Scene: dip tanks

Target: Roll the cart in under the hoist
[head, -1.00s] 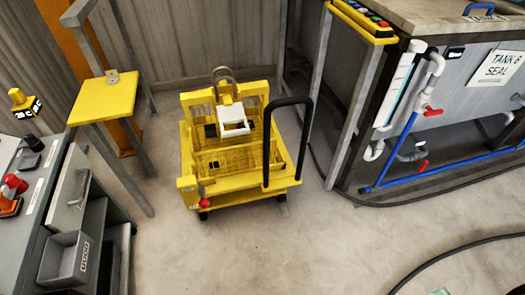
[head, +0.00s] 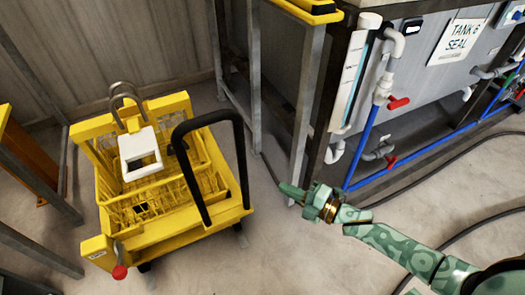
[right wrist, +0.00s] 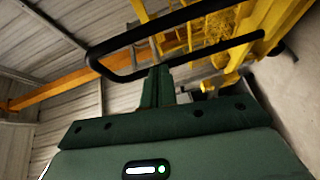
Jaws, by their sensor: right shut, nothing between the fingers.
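The yellow cart (head: 180,225) stands on the floor at the left of the head view. It has a black push handle (head: 239,155) on its right side and carries a yellow wire basket with a white block (head: 138,151) and a metal loop on top. A red knob (head: 119,271) sits at its near corner. My right gripper (head: 286,189) is shut and empty, to the right of the handle and apart from it. In the right wrist view the shut fingers (right wrist: 158,86) point toward the handle bar (right wrist: 180,32). My left gripper is out of view. I cannot make out the hoist clearly.
A grey tank (head: 425,90) with pipes and red valve handles stands at the right, with a metal-legged stand (head: 311,95) beside it. A dark hose lies on the floor. Grey posts stand at the left edge. Floor in front of the cart is clear.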

